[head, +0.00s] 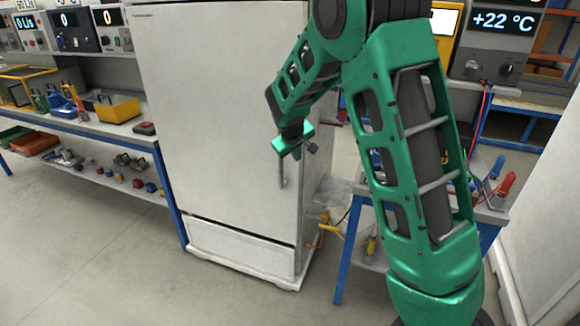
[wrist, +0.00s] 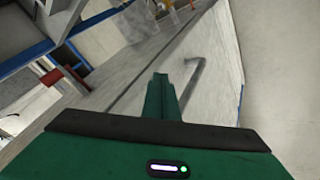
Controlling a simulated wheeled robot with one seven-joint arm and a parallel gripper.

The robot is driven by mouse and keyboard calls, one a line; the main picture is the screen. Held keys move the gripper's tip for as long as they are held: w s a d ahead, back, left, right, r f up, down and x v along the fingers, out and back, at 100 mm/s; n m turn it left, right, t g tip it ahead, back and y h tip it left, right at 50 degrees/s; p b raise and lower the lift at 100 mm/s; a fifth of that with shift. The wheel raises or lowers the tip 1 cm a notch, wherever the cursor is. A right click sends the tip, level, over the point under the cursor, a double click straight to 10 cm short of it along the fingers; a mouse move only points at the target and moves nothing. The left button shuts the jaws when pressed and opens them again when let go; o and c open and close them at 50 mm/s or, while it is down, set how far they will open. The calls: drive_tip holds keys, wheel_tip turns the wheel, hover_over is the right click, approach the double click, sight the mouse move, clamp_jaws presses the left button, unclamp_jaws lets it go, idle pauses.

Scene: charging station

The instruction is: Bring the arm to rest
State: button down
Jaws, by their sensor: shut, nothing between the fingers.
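My green arm reaches down from the upper right of the head view, bent at the elbow. My gripper (head: 293,140) is in front of the white cabinet's door, close to the upper end of the grey vertical door handle (head: 282,168). In the wrist view my gripper's green fingers (wrist: 160,88) are together with nothing between them. The handle (wrist: 191,88) shows just right of the fingertips there, and I see no grip on it. I cannot tell whether the fingers touch the door. The white cabinet (head: 215,120) stands upright with its door apparently shut.
A shelf bench (head: 100,125) with a yellow bin (head: 117,109) and small parts stands left of the cabinet. A blue-legged table (head: 341,262) with cables and tools is partly hidden behind my arm. The grey floor (head: 90,255) in front is clear.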

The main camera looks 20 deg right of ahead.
drive_tip(key=s+d+r+m+g+y, duration=0.1)
drive_tip(key=s+d+r+m, duration=0.15)
drive_tip(key=s, duration=0.65)
drive_tip(key=s+d+r+m+g, duration=0.1)
drive_tip(key=s+d+r, duration=0.15)
drive_tip(key=s, duration=0.55)
drive_tip(key=s+d+r+m+g+y, duration=0.15)
drive_tip(key=s+d, duration=0.25)
drive_tip(key=s, duration=0.5)
drive_tip(key=s+a+m+g+y, duration=0.1)
drive_tip(key=s+m, duration=0.1)
drive_tip(key=s, duration=0.9)
drive_tip(key=s+a+m+g, duration=0.1)
drive_tip(key=s+a, duration=0.1)
drive_tip(key=s, duration=1)
drive_tip(key=shift+s+f+m+g+y, duration=0.15)
drive_tip(key=shift+f+m+g+y, duration=0.05)
drive_tip(key=shift+m+g+y, duration=0.2)
